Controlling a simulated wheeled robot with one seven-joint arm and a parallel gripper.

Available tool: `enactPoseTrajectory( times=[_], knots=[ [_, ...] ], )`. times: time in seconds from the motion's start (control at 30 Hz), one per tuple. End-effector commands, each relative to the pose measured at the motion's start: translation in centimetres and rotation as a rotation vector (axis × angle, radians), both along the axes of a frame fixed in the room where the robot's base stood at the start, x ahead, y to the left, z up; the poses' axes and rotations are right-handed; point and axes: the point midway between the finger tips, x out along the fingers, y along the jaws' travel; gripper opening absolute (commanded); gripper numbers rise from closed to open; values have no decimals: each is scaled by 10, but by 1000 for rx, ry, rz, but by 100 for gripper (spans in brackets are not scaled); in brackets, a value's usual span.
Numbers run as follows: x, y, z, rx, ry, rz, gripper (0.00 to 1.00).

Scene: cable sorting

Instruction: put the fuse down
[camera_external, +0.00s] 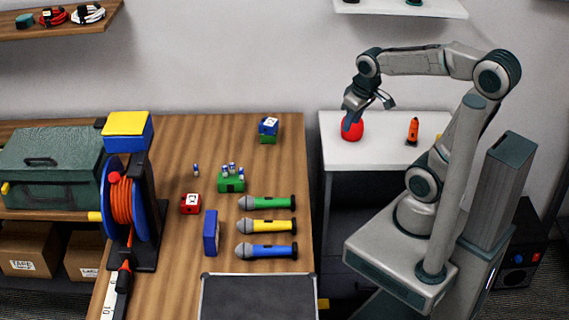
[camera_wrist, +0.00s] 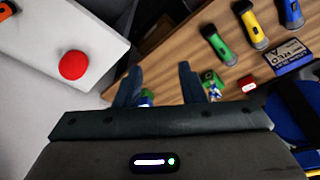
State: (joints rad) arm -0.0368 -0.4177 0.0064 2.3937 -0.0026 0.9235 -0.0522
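Small blue-and-white cylinders that look like fuses (camera_external: 228,168) stand on a green block (camera_external: 231,184) on the wooden table. One similar cylinder (camera_external: 196,169) stands alone left of it. The green block with cylinders also shows, small, in the wrist view (camera_wrist: 212,84), beside my right finger. My gripper (camera_external: 369,102) is over the white side counter, above and near a red round object (camera_external: 352,131). In the wrist view my gripper (camera_wrist: 160,85) has its fingers well apart.
The white counter (camera_external: 385,152) also carries an orange tool (camera_external: 413,131). The wooden table (camera_external: 170,250) holds green, yellow and blue microphones (camera_external: 267,226), a red box (camera_external: 190,204), a blue box (camera_external: 211,232) and an orange cable reel (camera_external: 121,200). A gap separates table and counter.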

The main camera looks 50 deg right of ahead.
Motion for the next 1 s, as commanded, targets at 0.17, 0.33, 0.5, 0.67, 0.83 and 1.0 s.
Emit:
enactPoseTrajectory(
  times=[0.17, 0.33, 0.5, 0.67, 0.83, 1.0],
  knots=[
    [-31, -9, -10, 15, -28, -71, 36],
    [-38, -11, -13, 19, -32, -88, 36],
    [-38, -11, -13, 19, -32, -87, 36],
    [-38, -11, -13, 18, -31, -86, 36],
    [-37, -11, -24, 18, -28, -88, 36],
    [-35, -11, -57, 19, -18, -97, 36]
  ],
)
